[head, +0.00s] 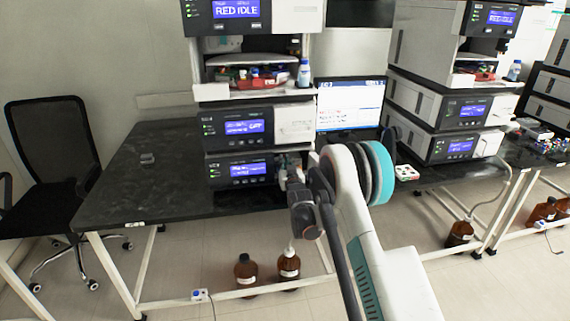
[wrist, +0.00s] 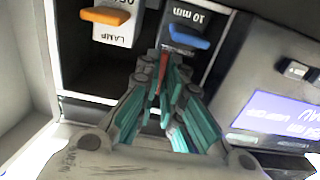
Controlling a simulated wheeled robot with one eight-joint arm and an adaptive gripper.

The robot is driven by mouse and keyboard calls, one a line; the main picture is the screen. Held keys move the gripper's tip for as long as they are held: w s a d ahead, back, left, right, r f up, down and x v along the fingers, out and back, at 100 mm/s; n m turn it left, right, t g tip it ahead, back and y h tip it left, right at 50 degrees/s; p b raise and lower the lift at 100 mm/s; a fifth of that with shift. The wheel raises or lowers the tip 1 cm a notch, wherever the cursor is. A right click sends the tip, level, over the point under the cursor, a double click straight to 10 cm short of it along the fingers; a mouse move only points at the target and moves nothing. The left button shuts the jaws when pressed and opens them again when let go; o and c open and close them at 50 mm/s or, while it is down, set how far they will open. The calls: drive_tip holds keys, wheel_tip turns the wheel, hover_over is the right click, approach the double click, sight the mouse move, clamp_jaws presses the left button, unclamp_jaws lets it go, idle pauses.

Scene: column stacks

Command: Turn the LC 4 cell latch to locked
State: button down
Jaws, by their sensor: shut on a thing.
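My gripper (wrist: 163,92) is shut on a narrow red piece (wrist: 163,66), which looks like the cell latch. The fingers hide most of it, so its turn angle cannot be told. It sits at the front of an open dark bay. Beside it are a blue handle (wrist: 188,36) on a block marked 10 mm and an orange handle (wrist: 106,16) on a block marked LAMP. In the head view my gripper is at the right end of the lowest module (head: 240,171) of the near stack, largely hidden by my arm. No LC 4 label is readable.
The near stack stands on a dark bench (head: 140,190) whose left part is mostly clear. A monitor (head: 350,103) stands right of the stack, and a second stack (head: 450,115) is farther right. Brown bottles (head: 246,270) stand below the bench. A chair (head: 50,150) is at left.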

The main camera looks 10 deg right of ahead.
drive_tip(key=shift+f, duration=0.1)
drive_tip(key=c, duration=1.7)
unclamp_jaws()
drive_tip(key=s, duration=1.2)
